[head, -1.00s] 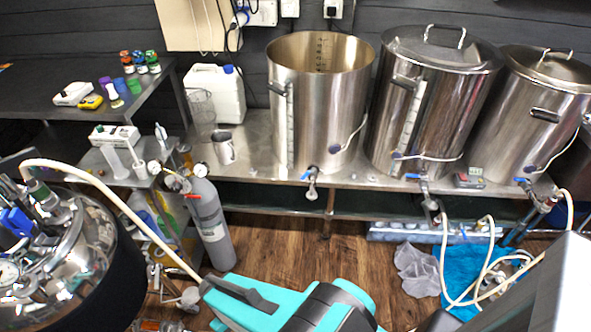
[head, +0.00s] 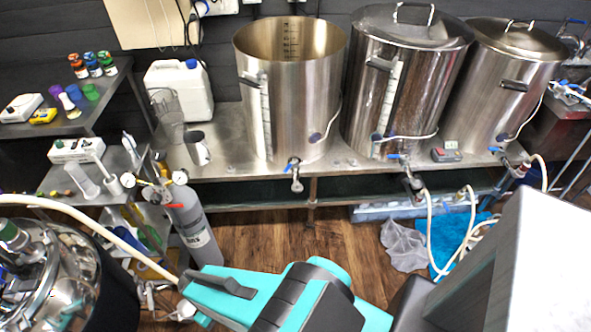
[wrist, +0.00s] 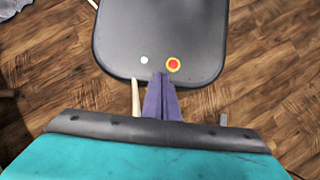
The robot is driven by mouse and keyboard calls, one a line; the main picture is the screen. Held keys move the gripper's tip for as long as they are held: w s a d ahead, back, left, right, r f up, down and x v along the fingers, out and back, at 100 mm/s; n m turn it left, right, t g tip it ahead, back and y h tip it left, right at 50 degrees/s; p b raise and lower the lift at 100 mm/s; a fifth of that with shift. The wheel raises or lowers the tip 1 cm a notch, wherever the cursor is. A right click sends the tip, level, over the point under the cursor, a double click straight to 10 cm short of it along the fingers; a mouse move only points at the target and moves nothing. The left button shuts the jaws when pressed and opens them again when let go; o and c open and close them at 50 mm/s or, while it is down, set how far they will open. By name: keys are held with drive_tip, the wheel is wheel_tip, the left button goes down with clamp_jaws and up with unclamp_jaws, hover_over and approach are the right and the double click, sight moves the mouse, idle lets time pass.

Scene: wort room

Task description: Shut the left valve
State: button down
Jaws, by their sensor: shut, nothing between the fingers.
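Three steel pots stand in a row on a steel bench. The valve's handle is too small to read as open or shut. My gripper (wrist: 161,80) shows in the wrist view with its purple-grey fingers shut together and empty, pointing down over my own base. In the head view my teal arm is at the bottom centre, well short of the valve; the fingertips cannot be made out there.
The middle pot (head: 400,85) and right pot (head: 510,80) have lids and blue-handled valves with hoses. A grey gas cylinder (head: 195,230) and a steel vessel (head: 50,275) stand at left. A blue cloth (head: 455,245) lies on the floor.

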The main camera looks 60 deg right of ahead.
drive_tip(key=w+d+r+m+t+y+b, duration=0.2)
drive_tip(key=w+d+m+t+y+b, duration=0.3)
drive_tip(key=w+d, duration=0.65)
drive_tip(key=w+d+r+m+t+b, duration=0.2)
drive_tip(key=w+d+r+m, duration=0.15)
drive_tip(key=d, duration=0.55)
drive_tip(key=w+d+r+m+t+b, duration=0.1)
drive_tip(key=w+d+r+m+t, duration=0.2)
drive_tip(key=d, duration=0.5)
drive_tip(key=s+d+r+m+t+b, duration=0.1)
drive_tip(key=s+d+r, duration=0.2)
drive_tip(key=d, duration=0.5)
drive_tip(key=s+d+r+m+t+h+b, duration=0.1)
drive_tip(key=s+d+r+t+b, duration=0.1)
drive_tip(key=d+r, duration=0.3)
drive_tip(key=s+d+r+m+t+h+b, duration=0.1)
drive_tip(key=s+d+r, duration=0.3)
drive_tip(key=d, duration=0.8)
drive_tip(key=shift+d+r+m+t+b, duration=0.3)
drive_tip(key=shift+r+m+t, duration=0.1)
drive_tip(key=shift+r+m, duration=0.15)
drive_tip(key=s+d+r+m+h+b, duration=0.1)
drive_tip(key=s+d+h, duration=0.1)
drive_tip(key=s+d, duration=0.3)
drive_tip(key=s, duration=0.3)
drive_tip(key=shift+s+d+r+m, duration=0.3)
drive_tip(key=shift+s+d, duration=0.05)
